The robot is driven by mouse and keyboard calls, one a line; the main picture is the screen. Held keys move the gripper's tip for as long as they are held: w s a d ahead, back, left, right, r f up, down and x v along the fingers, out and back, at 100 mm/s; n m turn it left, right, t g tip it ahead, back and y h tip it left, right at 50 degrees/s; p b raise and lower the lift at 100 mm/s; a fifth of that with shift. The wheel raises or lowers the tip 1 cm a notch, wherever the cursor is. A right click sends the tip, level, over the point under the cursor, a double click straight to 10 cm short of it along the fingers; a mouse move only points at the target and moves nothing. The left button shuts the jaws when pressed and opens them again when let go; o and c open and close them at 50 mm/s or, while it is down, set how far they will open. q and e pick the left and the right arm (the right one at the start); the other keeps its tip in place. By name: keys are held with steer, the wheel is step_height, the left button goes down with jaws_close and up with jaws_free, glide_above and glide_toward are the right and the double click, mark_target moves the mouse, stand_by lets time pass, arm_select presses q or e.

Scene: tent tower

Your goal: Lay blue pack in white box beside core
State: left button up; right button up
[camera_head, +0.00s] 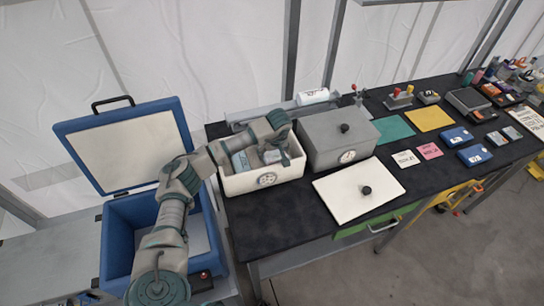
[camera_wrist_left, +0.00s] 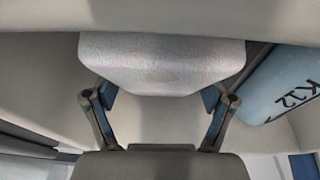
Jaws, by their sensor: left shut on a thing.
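The white box (camera_head: 262,181) stands on the black table with its top open. My left gripper (camera_head: 270,150) reaches down into it. In the left wrist view my left gripper (camera_wrist_left: 160,103) has its fingers on either side of a shiny silver-grey thing (camera_wrist_left: 163,62) and is shut on it. I cannot tell for sure whether this thing is the core. A light blue pack (camera_head: 240,162) lies in the left part of the white box. It shows with dark lettering in the left wrist view (camera_wrist_left: 285,85), to the right of the silver thing. My right gripper is not in view.
An open blue cooler (camera_head: 118,215) stands left of the table, its lid raised. A grey box (camera_head: 338,140) with a knob is close right of the white box. A white lid (camera_head: 355,192) lies in front. Blue cases (camera_head: 475,155), cards and tools lie further right.

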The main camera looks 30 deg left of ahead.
arm_select(q)
steer(key=shift+s+d+f, duration=0.15)
steer(key=shift+d+f, duration=0.15)
steer(key=shift+f, duration=0.2)
steer(key=shift+s+d+f, duration=0.1)
steer(key=shift+d+f, duration=0.2)
steer(key=shift+f, duration=0.2)
steer(key=shift+w+d, duration=0.1)
steer(key=shift+d, duration=0.3)
steer(key=o, duration=1.5)
steer(key=shift+w+d, duration=0.1)
steer(key=shift+d, duration=0.05)
steer(key=shift+a+r, duration=0.1)
steer(key=shift+a, duration=0.75)
steer(key=shift+d+r, duration=0.15)
steer(key=v, duration=1.1)
steer(key=shift+d, duration=0.3)
steer(key=shift+r, duration=0.25)
steer(key=shift+a+r, duration=0.1)
steer(key=shift+a, duration=0.05)
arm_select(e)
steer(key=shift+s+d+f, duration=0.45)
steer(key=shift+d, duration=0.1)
arm_select(q)
steer(key=shift+d, duration=0.3)
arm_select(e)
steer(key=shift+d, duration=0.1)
